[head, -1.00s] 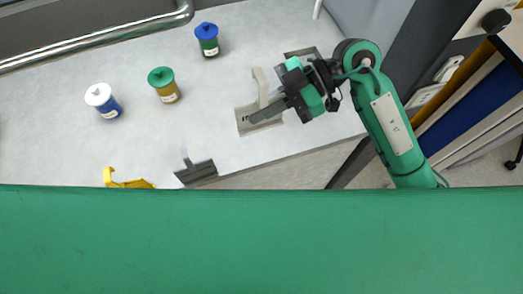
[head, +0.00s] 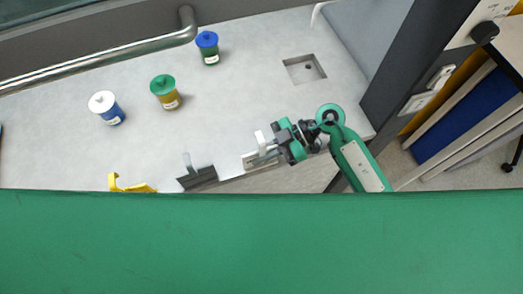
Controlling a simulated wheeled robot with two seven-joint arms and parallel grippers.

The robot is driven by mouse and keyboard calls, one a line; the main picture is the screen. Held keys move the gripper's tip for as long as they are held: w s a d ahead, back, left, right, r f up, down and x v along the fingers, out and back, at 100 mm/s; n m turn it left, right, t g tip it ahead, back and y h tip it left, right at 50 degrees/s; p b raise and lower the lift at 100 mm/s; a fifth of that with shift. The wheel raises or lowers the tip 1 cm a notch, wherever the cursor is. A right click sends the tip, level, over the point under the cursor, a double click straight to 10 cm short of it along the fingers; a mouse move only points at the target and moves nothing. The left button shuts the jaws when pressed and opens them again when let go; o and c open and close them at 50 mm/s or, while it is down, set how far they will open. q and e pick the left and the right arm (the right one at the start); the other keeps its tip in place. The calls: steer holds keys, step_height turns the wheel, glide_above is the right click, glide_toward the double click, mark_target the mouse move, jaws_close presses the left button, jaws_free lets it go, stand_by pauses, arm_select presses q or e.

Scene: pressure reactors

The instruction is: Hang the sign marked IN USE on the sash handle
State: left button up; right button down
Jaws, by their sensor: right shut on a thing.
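A light grey sign (head: 252,160) with a pale hook is in my right gripper (head: 277,147). The gripper is shut on it, near the front edge of the worktop. Its lettering is not readable here, and part of it is hidden by the jaws. The sash handle (head: 110,62) is a long shiny metal bar at the upper left, with a bent end. It is well apart from the sign, and nothing hangs on its visible part. My left gripper is not in view.
A dark grey sign (head: 197,178) and a yellow one (head: 130,186) are at the front edge. White-capped (head: 106,107), green-capped (head: 165,91) and blue-capped (head: 208,47) jars stand on the worktop (head: 225,110). A square recess (head: 304,69) is at right. The middle is clear.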

mark_target(277, 146)
steer(key=shift+f, duration=0.3)
steer(key=c, duration=1.6)
jaws_free()
steer(key=shift+o, duration=0.2)
steer(key=shift+f+b, duration=0.15)
steer(key=shift+b, duration=0.35)
steer(key=b+v, duration=0.1)
steer(key=v, duration=0.1)
steer(key=b+v, duration=0.1)
steer(key=v, duration=0.2)
steer(key=shift+w+a, duration=0.15)
steer(key=shift+w, duration=0.05)
steer(key=b+v, duration=0.1)
steer(key=v, duration=0.8)
steer(key=shift+r, duration=0.35)
